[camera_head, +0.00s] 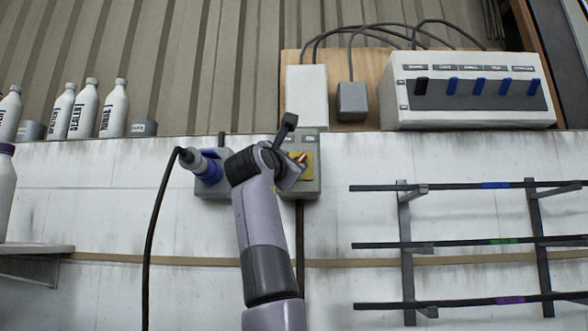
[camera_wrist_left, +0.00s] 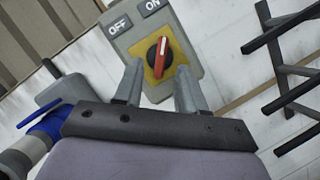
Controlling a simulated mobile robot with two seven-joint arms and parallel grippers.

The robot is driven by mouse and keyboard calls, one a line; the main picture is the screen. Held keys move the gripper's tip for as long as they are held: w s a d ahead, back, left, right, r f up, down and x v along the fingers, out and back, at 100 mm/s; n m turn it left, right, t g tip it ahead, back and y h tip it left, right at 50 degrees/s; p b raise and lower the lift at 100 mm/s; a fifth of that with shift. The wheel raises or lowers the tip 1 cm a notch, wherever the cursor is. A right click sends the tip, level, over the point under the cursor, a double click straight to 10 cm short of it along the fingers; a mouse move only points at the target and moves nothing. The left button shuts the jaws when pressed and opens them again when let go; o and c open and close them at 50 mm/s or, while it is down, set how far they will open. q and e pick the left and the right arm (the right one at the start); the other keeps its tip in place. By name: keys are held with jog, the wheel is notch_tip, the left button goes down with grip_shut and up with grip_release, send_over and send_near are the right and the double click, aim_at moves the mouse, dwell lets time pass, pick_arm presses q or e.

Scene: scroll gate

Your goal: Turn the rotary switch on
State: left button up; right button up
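The rotary switch box (camera_head: 311,184) is grey with a yellow plate and hangs on the wall. In the left wrist view its red knob (camera_wrist_left: 160,55) has a white line on it, and its upper end points roughly toward the ON label (camera_wrist_left: 152,6). The OFF label (camera_wrist_left: 118,26) is to the left of that. My left gripper (camera_head: 297,172) is in front of the switch and hides part of it in the head view. In the left wrist view its two fingers (camera_wrist_left: 158,72) are apart, with the knob just beyond the gap. Contact cannot be told. My right gripper is not in view.
A blue socket (camera_head: 208,186) with a plug and black cable is just left of the switch. Dark rails (camera_head: 450,245) stick out on the right. A panel with several levers (camera_head: 470,90) stands above right. White bottles (camera_head: 85,110) line the upper left.

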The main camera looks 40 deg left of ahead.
pick_arm(q)
jog(key=shift+v, duration=1.15)
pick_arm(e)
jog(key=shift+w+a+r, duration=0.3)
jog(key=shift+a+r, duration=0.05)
